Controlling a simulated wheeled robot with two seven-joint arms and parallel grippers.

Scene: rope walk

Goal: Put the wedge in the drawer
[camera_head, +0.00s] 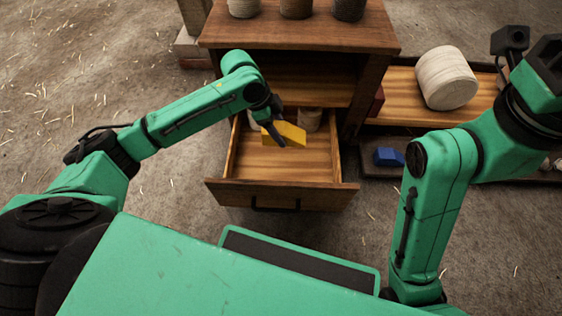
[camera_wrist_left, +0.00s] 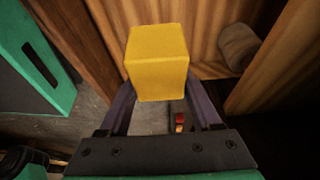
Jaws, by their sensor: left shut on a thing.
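The yellow wedge (camera_head: 291,133) is in my left gripper (camera_head: 275,132), over the back part of the open drawer (camera_head: 288,163). In the left wrist view the wedge (camera_wrist_left: 157,62) sits between the two fingers of my left gripper (camera_wrist_left: 165,100), which is shut on it. The drawer is pulled out of the wooden cabinet (camera_head: 300,28), its front panel and dark handle facing me. Whether the wedge touches the drawer floor cannot be told. My right arm is at the right of the head view, but its fingers do not show.
A pale roll (camera_head: 309,119) is at the back of the drawer, and another shows partly behind my left gripper. The front of the drawer is bare. Several spools stand on the cabinet. A large pale roll (camera_head: 446,78) and a blue block (camera_head: 388,156) are at the right.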

